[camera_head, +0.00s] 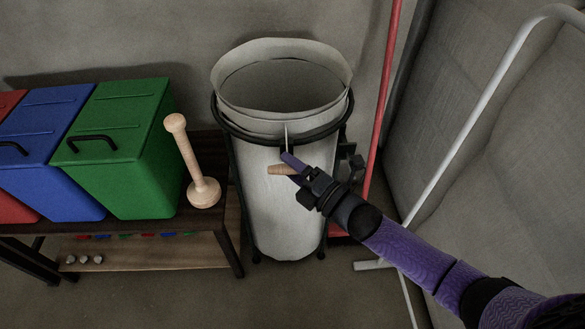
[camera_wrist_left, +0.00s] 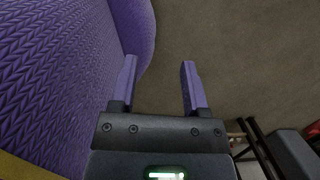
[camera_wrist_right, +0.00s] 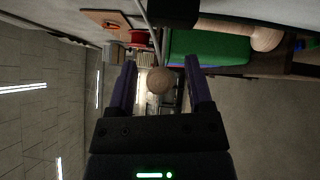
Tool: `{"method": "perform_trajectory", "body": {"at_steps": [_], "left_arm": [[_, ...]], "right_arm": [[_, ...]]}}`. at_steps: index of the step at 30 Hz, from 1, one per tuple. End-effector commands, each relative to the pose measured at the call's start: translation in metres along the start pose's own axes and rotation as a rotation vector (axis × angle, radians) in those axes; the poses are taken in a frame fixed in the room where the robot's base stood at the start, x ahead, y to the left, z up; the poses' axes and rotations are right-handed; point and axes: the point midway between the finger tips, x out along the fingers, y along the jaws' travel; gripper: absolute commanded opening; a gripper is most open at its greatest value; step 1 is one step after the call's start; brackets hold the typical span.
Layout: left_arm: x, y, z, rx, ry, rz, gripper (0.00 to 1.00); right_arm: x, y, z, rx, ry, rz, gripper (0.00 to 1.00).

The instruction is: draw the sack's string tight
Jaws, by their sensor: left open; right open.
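The pale grey sack (camera_head: 270,205) hangs upright in a dark round ring stand, its mouth wide open. A thin light string (camera_head: 286,136) hangs down the sack's front from near the ring. A small wooden toggle (camera_head: 279,170) sits at its lower end, in front of the sack. My right gripper (camera_head: 292,168) is open at the toggle. In the right wrist view the toggle's round end (camera_wrist_right: 159,80) shows between the open fingers (camera_wrist_right: 160,75), with space on both sides. My left gripper (camera_wrist_left: 158,75) is open and empty above the floor, outside the head view.
Green (camera_head: 128,150), blue (camera_head: 50,150) and red bins stand on a low bench (camera_head: 215,222) at the left. A wooden plunger-shaped piece (camera_head: 190,165) stands beside them, near the sack. A red pole (camera_head: 385,80) and a white pole (camera_head: 470,130) stand at the right.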

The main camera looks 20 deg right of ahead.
Motion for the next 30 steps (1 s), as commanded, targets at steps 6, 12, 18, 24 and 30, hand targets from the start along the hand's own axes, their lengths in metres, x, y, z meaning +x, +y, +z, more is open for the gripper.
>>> {"method": "perform_trajectory", "body": {"at_steps": [6, 12, 18, 24, 30], "left_arm": [[-0.001, 0.001, 0.006, 0.001, -0.01, 0.002, 0.59], [-0.001, 0.002, 0.008, 0.001, -0.013, 0.003, 0.59], [-0.001, 0.001, 0.007, 0.001, -0.012, 0.002, 0.59], [0.0, 0.0, 0.001, 0.0, -0.003, 0.0, 0.59], [0.0, -0.001, -0.002, 0.0, 0.003, -0.001, 0.59]], "right_arm": [[0.0, 0.0, 0.0, 0.001, 0.0, 0.0, 0.49], [-0.001, 0.0, 0.0, 0.001, 0.0, -0.001, 0.07], [-0.001, 0.0, 0.0, 0.001, 0.0, -0.001, 0.0], [-0.001, -0.001, 0.0, 0.001, 0.0, -0.002, 0.0], [-0.001, -0.001, 0.0, 0.001, 0.0, -0.003, 0.0]]}}
